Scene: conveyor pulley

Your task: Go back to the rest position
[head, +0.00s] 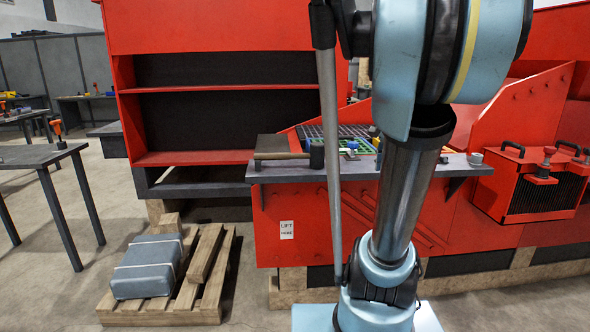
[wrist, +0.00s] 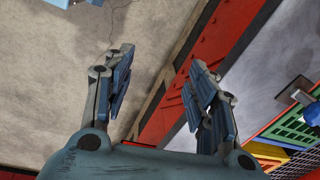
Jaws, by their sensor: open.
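My gripper (wrist: 162,90) shows in the wrist view with its two fingers spread wide apart and nothing between them. Below the fingers are the bare concrete floor and the edge of a red machine panel (wrist: 196,62). The grey work ledge (wrist: 262,62) lies to the right of the right finger, apart from it. In the head view my blue and grey arm stands upright in front of the ledge, and my gripper is out of that view.
The grey ledge (head: 268,172) on the red machine holds a mallet (head: 316,155) and trays. A wooden pallet (head: 215,290) with a strapped grey block (head: 148,266) stands on the floor at left. A grey table (head: 38,156) is at far left. Floor between is clear.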

